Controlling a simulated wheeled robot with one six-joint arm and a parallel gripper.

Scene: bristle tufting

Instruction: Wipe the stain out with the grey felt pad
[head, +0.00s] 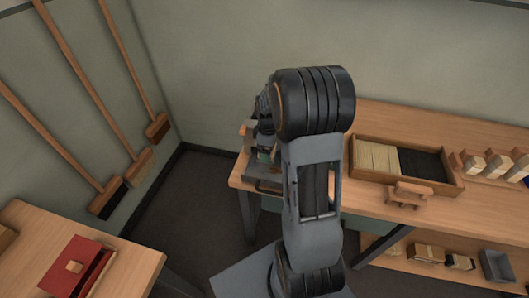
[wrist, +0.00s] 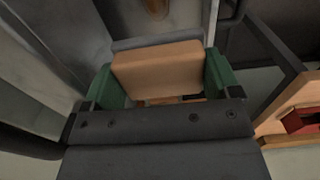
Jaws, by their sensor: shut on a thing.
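My gripper (wrist: 160,98) has green fingers on either side of a pale wooden block (wrist: 158,68) and is shut on it. A grey strip (wrist: 140,42) shows along the block's far edge; it may be the felt of the grey felt pad, but I cannot be sure. In the head view my gripper (head: 265,155) is over the left end of the workbench, mostly hidden behind my arm. A dark flat tray or plate (head: 262,178) lies just below it; whether the block touches it I cannot tell. I see no stain in either view.
A wooden tray (head: 358,181) with pale and dark bristles stands on the workbench (head: 470,215), right of my arm. A small wooden block piece (head: 408,195) sits before it. A red box (head: 75,268) lies on the left table (head: 135,262). Long brooms (head: 85,85) lean on the left wall.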

